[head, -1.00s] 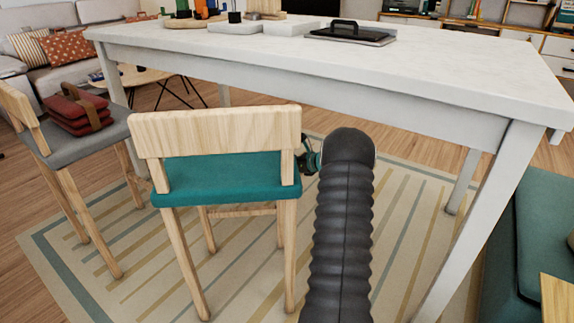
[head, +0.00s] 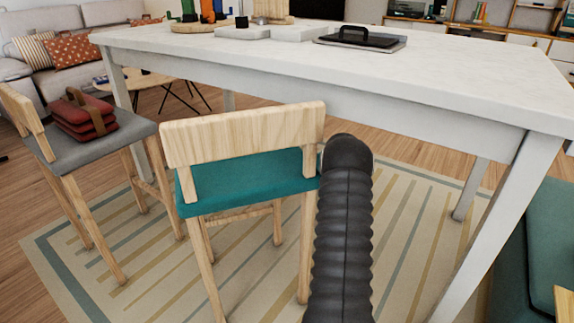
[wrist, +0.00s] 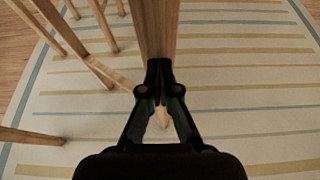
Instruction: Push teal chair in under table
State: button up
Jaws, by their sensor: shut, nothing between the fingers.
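The teal chair (head: 245,185) has a pale wood back and legs and a teal seat. It stands on the striped rug at the near long side of the white table (head: 470,85), its back towards me and slightly angled. Its back and most of its seat are outside the table edge. In the wrist view my gripper (wrist: 160,68) is shut, with its tips against or very close to a wooden upright (wrist: 155,30), apparently part of this chair; contact is unclear. In the head view my arm hides the gripper.
A grey chair (head: 95,148) bearing a red bag (head: 82,115) stands close on the left. A table leg (head: 490,230) and a teal upholstered seat (head: 545,225) are on the right. Striped rug (head: 405,215) lies open between my arm and that leg.

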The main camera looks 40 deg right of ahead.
jog(key=o, duration=0.4)
jog(key=shift+w, duration=0.1)
jog(key=shift+c, duration=0.2)
jog(key=v, duration=1.2)
